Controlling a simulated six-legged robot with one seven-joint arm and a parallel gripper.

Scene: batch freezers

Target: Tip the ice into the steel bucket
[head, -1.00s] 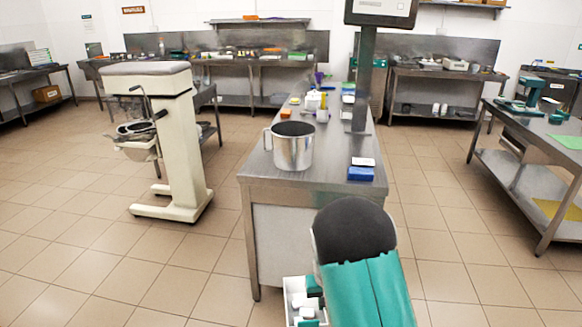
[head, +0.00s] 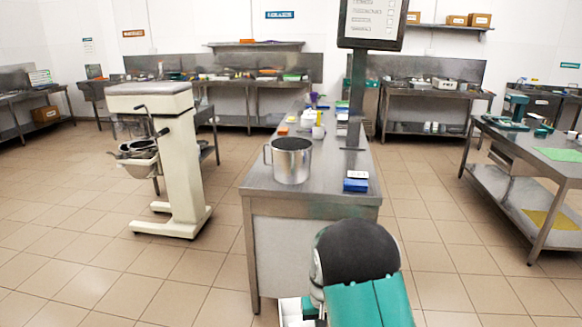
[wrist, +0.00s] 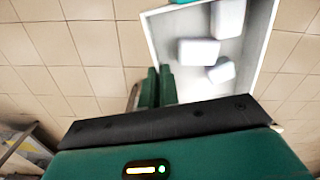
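The steel bucket (head: 291,163), a round pot with a side handle and a dark opening, stands upright near the front end of the central steel table. What is inside it cannot be seen. A white open box (wrist: 152,38) holds several pale ice blocks (wrist: 199,52). The box also shows at the bottom of the head view (head: 288,314), in front of the table and mostly cut off. My gripper (wrist: 158,86) has its green fingers close together at the box's side wall and appears shut on it. My arm covers part of the box in the head view.
The central steel table (head: 262,185) carries blue boxes (head: 355,185), small items and a screen on a post (head: 372,22). A cream mixer (head: 178,155) stands left, another steel table (head: 530,165) right. Tiled floor lies clear on both sides.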

